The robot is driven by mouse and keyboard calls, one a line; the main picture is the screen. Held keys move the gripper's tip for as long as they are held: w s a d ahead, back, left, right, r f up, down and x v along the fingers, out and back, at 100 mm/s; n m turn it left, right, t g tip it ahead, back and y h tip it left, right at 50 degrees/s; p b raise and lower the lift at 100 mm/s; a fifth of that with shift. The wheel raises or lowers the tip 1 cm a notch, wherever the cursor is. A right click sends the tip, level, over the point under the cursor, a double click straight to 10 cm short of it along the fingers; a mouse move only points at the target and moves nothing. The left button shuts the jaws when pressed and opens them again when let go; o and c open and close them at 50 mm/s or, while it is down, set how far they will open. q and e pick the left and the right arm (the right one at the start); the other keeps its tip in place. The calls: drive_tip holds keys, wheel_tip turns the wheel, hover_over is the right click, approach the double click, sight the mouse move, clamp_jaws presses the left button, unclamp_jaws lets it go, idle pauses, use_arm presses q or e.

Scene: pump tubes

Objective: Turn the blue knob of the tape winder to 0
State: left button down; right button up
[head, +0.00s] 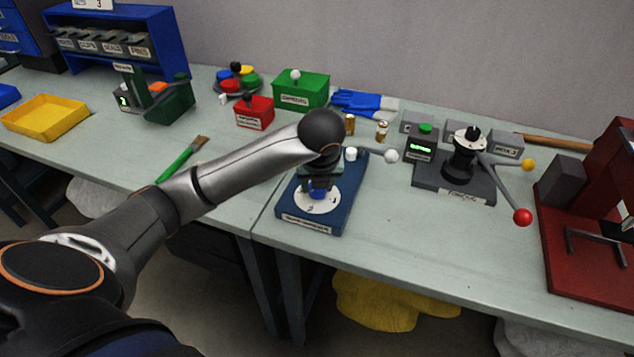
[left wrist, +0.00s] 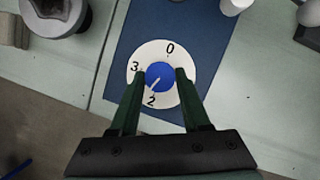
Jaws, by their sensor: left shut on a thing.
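The tape winder's blue base (head: 348,205) stands near the table's front edge. Its round white dial (left wrist: 146,52) shows a 0 at the top, a 3 at the left and a 2 at the bottom in the left wrist view. My left gripper (left wrist: 160,75) is shut on the blue knob (left wrist: 159,78), one finger on each side. The knob's white pointer line points down-left, between 2 and 3. In the head view my left arm covers part of the winder; the knob (head: 318,193) shows just below the gripper. My right gripper is not in view.
A white-ended lever (head: 391,156) sticks out right of the winder. A dark device with red and yellow ball handles (head: 480,183) stands further right, near a red machine (head: 575,245). A green-handled brush (head: 182,160) lies on the left. Red (head: 254,113) and green boxes (head: 301,90) stand behind.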

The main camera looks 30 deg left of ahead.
use_arm(q)
drive_tip(key=shift+w+d+r+n+g, duration=0.1)
drive_tip(key=shift+n+g, duration=0.2)
drive_tip(key=shift+n, duration=0.5)
drive_tip(key=shift+n+y, duration=0.5)
drive_tip(key=shift+n, duration=0.4)
drive_tip(key=c, duration=0.6)
unclamp_jaws()
